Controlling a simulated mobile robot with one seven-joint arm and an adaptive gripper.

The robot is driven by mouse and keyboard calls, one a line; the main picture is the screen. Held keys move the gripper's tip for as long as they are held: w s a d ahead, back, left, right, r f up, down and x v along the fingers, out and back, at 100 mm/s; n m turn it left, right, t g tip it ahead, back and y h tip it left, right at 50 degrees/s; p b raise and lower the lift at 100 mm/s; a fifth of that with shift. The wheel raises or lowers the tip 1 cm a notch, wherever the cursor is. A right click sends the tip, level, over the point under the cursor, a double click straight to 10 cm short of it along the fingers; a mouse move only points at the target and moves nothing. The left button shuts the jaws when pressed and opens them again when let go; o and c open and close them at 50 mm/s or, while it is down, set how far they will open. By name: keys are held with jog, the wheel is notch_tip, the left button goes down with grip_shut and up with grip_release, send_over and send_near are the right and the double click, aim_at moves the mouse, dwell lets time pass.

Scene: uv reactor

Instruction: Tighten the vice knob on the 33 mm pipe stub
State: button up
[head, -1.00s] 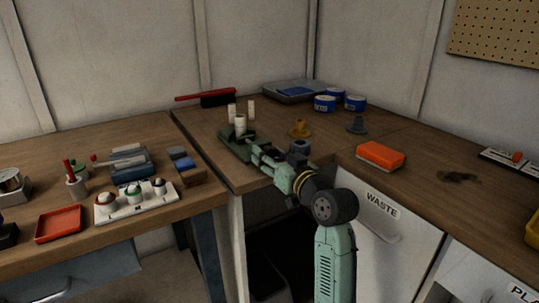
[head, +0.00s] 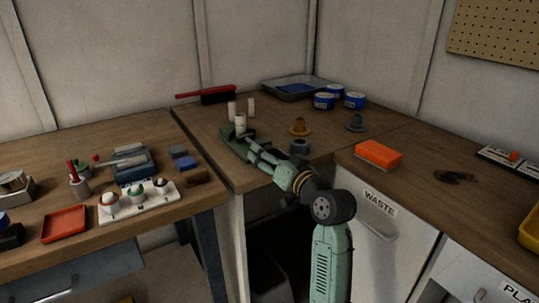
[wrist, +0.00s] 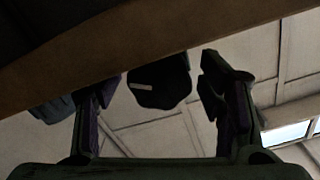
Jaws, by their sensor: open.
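The green vice (head: 230,142) sits near the left edge of the back workbench. A white pipe stub (head: 240,123) stands upright in or at it; the head view is too small to show how firmly it is held. My gripper (head: 250,143) is low at the vice's near right side and partly hides it. In the wrist view my open gripper (wrist: 160,95) has one finger on each side of a dark knob (wrist: 160,86) with a white mark. The knob appears between the fingertips, with gaps on both sides; its depth is unclear.
Two more white stubs (head: 231,110) stand behind the vice. An orange box (head: 378,154) lies farther right. The wooden edge (wrist: 150,35) crosses the wrist view.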

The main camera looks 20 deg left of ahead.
jog(key=v, duration=1.2)
